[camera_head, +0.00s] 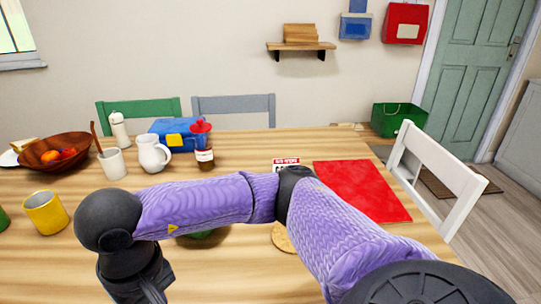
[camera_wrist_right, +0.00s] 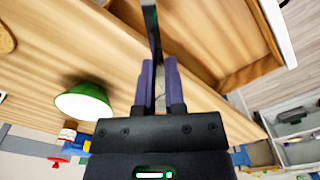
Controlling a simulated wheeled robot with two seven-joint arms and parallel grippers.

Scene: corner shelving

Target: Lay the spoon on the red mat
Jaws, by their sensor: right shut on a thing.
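The red mat (camera_head: 362,188) lies flat and bare on the right part of the table. My right arm crosses in front of it, towards the lower left, in the head view. My right gripper (camera_wrist_right: 160,70) shows in the right wrist view, its two purple fingers shut on a long, thin, dark thing (camera_wrist_right: 151,28). That thing sticks out beyond the fingertips; seen nearly edge-on, it cannot be surely told as the spoon. A brown handle (camera_head: 94,133) stands in a white cup (camera_head: 112,163); its lower end is hidden. My left gripper is out of view.
A white mug (camera_head: 153,153), a sauce bottle (camera_head: 203,148), a yellow mug (camera_head: 46,212) and a fruit bowl (camera_head: 55,152) stand on the table. A green bowl (camera_wrist_right: 84,102) shows near the right gripper. A white chair (camera_head: 440,185) stands right of the mat.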

